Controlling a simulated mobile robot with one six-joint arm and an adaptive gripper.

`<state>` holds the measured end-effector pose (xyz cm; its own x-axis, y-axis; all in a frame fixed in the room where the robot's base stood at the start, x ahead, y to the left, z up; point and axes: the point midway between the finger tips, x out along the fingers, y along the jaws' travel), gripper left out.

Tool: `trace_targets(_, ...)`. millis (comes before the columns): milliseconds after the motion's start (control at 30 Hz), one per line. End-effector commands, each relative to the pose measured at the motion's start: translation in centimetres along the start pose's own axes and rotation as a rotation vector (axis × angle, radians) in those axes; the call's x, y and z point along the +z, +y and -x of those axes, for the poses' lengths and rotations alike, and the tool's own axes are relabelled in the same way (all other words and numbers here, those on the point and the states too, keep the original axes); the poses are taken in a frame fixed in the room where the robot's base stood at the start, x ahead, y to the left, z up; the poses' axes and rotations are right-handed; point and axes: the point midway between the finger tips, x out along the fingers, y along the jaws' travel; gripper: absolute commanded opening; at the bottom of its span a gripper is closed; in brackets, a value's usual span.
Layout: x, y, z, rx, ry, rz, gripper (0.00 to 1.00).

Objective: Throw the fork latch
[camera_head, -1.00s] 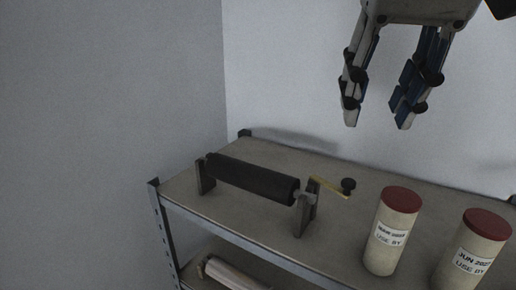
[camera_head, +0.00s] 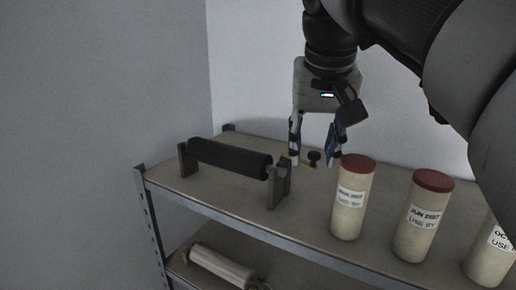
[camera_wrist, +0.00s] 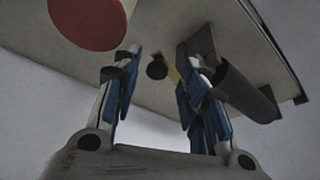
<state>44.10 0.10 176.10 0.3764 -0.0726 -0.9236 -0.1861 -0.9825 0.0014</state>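A dark roller (camera_head: 232,158) rests between two upright brackets on the upper shelf. Its near right bracket (camera_head: 279,187) has an open, forked top. Beyond this bracket, a brass crank arm with a black knob (camera_head: 314,157) sticks out to the right; the knob also shows in the wrist view (camera_wrist: 157,67). My gripper (camera_head: 312,160) is open and points down at the crank. In the wrist view, the knob appears between the spread fingers, and I cannot tell whether either finger touches it. The right finger partly hides the brass arm (camera_wrist: 171,69). No separate latch can be made out.
Cream canisters with red lids stand on the shelf (camera_head: 250,215) to the right; the nearest (camera_head: 350,200) is close to my gripper. A pale roller (camera_head: 222,266) lies on the lower shelf. Walls rise behind and left. The front left of the upper shelf is clear.

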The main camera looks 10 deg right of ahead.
Motion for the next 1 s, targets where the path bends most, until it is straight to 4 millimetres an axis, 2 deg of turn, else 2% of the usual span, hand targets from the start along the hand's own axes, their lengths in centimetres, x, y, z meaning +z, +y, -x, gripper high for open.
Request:
trace_targets(200,-0.02,0.03,0.05,0.0,0.0,0.0,0.4)
trace_targets(800,-0.01,0.03,0.05,0.0,0.0,0.0,0.0)
trace_targets(1000,-0.01,0.01,0.04,0.0,0.0,0.0,0.0)
